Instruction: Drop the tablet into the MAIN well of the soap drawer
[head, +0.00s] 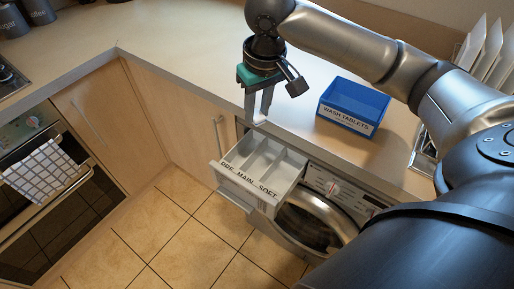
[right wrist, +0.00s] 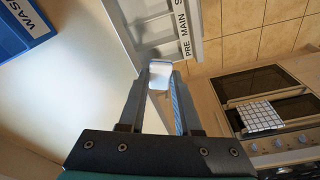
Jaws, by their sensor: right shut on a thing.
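The soap drawer (head: 222,187) is pulled out of the washing machine; its front is labelled PRE, MAIN and SOFT, and its long wells are open upward. My right gripper (head: 260,117) points down above the back end of the drawer, near the worktop edge. It is shut on a small white tablet (right wrist: 159,70), which shows between the fingertips in the right wrist view. The drawer (right wrist: 184,22) appears just beyond the tablet there. I cannot tell which well lies directly under the tablet. My left gripper is out of view.
A blue box (head: 345,121) labelled WASH TABLETS stands on the worktop (head: 200,65), right of my gripper. The washing machine (head: 325,190) is below the worktop. An oven with a checked towel (head: 45,168) is at the left. Plates stand in a rack at the upper right.

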